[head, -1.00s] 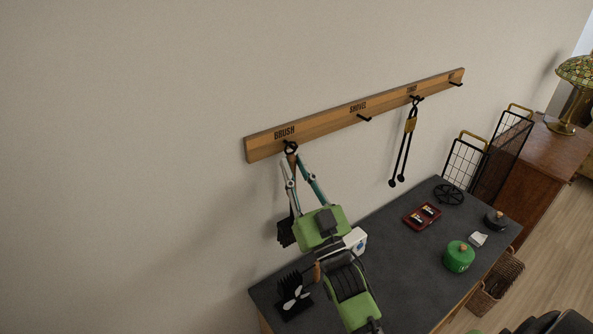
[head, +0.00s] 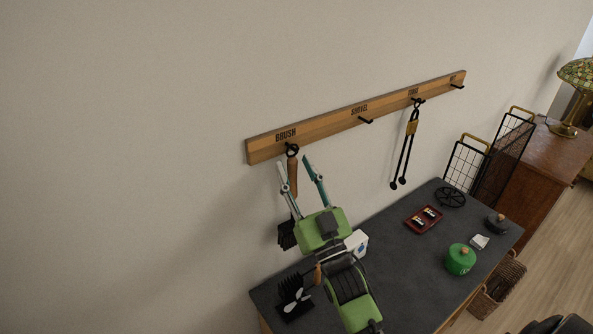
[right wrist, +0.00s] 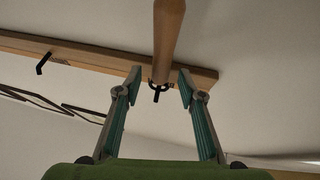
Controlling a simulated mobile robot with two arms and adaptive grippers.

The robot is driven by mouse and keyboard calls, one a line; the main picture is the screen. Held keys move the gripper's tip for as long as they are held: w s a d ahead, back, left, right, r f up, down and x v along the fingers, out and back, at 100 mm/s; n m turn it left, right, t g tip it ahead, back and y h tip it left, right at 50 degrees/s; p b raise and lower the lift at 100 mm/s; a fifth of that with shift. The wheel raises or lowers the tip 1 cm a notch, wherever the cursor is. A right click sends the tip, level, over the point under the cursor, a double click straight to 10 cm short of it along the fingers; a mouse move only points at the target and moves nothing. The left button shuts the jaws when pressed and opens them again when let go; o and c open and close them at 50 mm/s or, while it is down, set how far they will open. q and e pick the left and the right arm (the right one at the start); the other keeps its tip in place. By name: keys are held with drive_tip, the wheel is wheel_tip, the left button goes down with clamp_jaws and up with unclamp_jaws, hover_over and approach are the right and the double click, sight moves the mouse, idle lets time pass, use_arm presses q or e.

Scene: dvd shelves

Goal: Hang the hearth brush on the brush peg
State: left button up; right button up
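The hearth brush hangs below the brush peg (right wrist: 157,98), its ring at the peg under the BRUSH label on the wooden rail (head: 390,110). Its brown handle (head: 292,180) points down, and its dark bristle head (head: 286,235) shows beside my right gripper's body. My right gripper (head: 299,167) is open, one finger on each side of the handle. In the right wrist view, the handle (right wrist: 168,40) stands between the spread fingertips (right wrist: 160,78), with gaps on both sides. The black ring looks to be around the hook there. My left gripper is not in view.
Tongs (head: 408,140) hang on a peg further right; two other pegs are empty. Wall space left of the rail is clear.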

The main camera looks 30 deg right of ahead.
drive_tip(key=v, duration=1.2)
